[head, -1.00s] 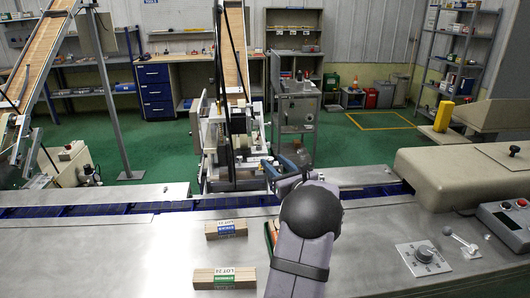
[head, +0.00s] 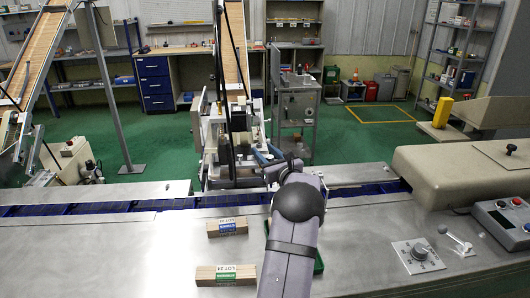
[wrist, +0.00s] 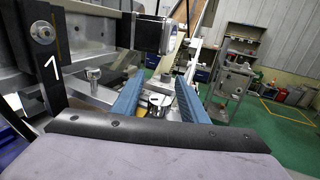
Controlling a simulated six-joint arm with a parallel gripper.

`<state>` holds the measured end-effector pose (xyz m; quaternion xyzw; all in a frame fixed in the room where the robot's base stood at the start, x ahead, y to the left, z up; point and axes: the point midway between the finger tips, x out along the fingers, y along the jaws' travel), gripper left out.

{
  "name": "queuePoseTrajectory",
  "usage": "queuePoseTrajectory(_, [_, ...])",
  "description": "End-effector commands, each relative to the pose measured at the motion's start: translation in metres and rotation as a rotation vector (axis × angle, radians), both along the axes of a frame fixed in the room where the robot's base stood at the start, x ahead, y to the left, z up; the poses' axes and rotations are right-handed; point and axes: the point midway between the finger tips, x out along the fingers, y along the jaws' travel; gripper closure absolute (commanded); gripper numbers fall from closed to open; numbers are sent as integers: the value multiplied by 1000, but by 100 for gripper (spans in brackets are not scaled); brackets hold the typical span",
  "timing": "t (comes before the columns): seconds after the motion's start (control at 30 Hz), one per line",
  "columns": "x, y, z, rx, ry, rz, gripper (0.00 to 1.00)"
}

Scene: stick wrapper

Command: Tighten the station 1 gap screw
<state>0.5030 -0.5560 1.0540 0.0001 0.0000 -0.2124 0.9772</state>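In the wrist view, the two blue fingers of my gripper (wrist: 158,100) are apart. A short metal knob or screw head (wrist: 157,103) shows between them; I cannot tell whether they touch it. A second metal knob on a stem (wrist: 95,76) stands to the left, outside the fingers. A black plate marked 1 (wrist: 52,62) is at the far left, with a bolt on it. In the head view, my gripper (head: 267,153) reaches the front of the wrapper station (head: 228,135) beyond the steel table; its fingertips are small there and the screw cannot be made out.
The steel table (head: 120,260) carries two stick bundles, one with a blue label (head: 227,227) and one with a green label (head: 226,275). A green tray (head: 319,262) is partly behind my arm. A dial (head: 418,254) and beige cover (head: 455,172) are at right.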

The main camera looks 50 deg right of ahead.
Motion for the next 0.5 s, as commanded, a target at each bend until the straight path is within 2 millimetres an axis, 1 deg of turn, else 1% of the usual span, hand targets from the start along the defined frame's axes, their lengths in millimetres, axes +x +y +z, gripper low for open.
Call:
queuePoseTrajectory(0.03, [0, 0, 0, 0, 0, 0, 60])
queuePoseTrajectory(0.07, [0, 0, 0, 0, 0, 0, 63])
queuePoseTrajectory(0.1, [0, 0, 0, 0, 0, 0, 72])
queuePoseTrajectory(0.17, [0, 0, 0, 0, 0, 0, 87])
queuePoseTrajectory(0.2, [0, 0, 0, 0, 0, 0, 96])
queuePoseTrajectory(0.23, [0, 0, 0, 0, 0, 0, 100])
queuePoseTrajectory(0.5, [0, -1, -3, -3, 0, -15, 100])
